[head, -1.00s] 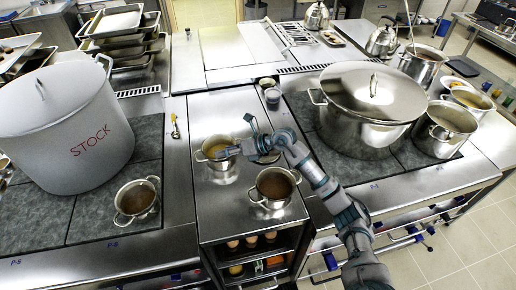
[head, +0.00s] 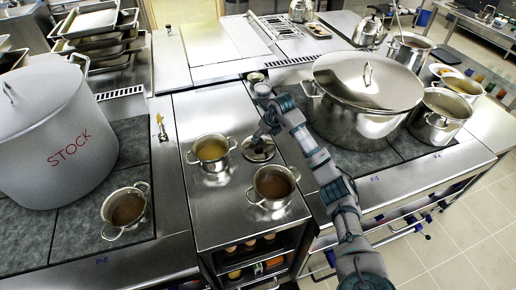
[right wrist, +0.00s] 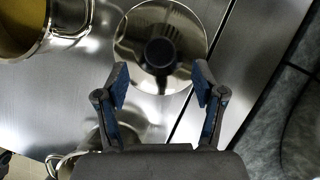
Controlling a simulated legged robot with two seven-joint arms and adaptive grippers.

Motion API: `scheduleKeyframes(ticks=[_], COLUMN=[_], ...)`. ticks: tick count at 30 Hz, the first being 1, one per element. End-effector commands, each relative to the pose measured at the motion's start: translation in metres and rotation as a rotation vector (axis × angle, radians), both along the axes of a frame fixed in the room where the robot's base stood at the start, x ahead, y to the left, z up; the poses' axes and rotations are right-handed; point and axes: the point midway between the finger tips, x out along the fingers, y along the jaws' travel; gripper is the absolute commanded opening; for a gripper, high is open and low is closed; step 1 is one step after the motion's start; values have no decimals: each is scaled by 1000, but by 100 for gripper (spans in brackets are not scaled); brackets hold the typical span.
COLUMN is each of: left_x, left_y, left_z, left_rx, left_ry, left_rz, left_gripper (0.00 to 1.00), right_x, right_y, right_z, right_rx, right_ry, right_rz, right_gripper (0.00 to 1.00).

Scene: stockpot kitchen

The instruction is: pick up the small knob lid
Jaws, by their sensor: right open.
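The small knob lid (head: 259,154) is a round shiny metal disc with a dark knob, lying on the steel counter between the small pots. In the right wrist view the lid (right wrist: 148,30) is near the top middle, its black knob (right wrist: 160,54) just beyond and between the fingertips. My right gripper (right wrist: 160,78) is open and empty, with a finger on either side of the knob's line. In the head view my right gripper (head: 264,132) is over the lid and partly hides it. My left gripper is not in view.
A pot of yellow liquid (head: 211,152) stands left of the lid and a pot of brown liquid (head: 272,186) in front. A large lidded stockpot (head: 362,128) stands right.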

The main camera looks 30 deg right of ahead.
Motion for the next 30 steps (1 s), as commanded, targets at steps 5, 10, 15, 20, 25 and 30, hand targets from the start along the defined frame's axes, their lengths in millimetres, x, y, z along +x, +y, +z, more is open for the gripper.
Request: scheduleKeyframes(ticks=[5, 10, 15, 20, 25, 30], left_x=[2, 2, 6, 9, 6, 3], left_y=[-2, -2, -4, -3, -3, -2], left_z=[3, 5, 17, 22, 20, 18], left_rx=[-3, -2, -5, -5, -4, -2], left_ry=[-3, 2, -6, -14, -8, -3], left_rz=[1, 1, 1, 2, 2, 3], left_gripper=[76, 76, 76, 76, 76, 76], right_x=[5, 16, 25, 26, 26, 26], right_y=[-1, 3, 3, 4, 4, 3], right_z=[-13, -37, -55, -57, -56, -57], right_rx=[5, 8, 4, 3, 1, 2], right_ry=[0, 3, 1, -2, -1, -1], right_rz=[-1, 0, 0, 0, 0, 0], right_gripper=[69, 69, 69, 69, 54, 11])
